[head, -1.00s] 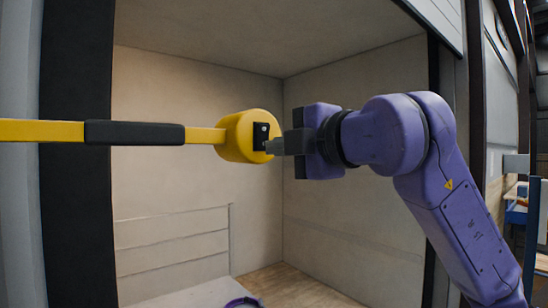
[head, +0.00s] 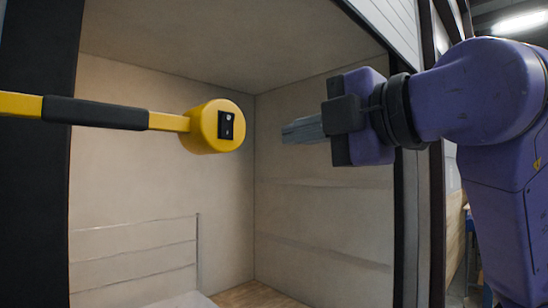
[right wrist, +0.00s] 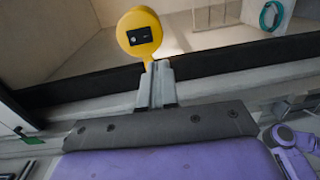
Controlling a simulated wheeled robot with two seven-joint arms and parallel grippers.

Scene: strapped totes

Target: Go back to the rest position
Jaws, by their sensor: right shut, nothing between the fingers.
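My right gripper (head: 303,130) is purple and dark grey, with its fingers together and nothing between them. In the head view it points left and stands apart from the yellow round end piece (head: 213,128) of a yellow bar. The bar has a black grip (head: 97,113) and crosses the opening from the left. In the right wrist view my fingers (right wrist: 157,86) lie together, with the yellow end piece (right wrist: 139,34) just beyond their tips. My left gripper is not in the head view.
A dark right post (head: 410,220) stands close to my right arm. The right wrist view shows a coiled teal hose (right wrist: 271,15) at upper right.

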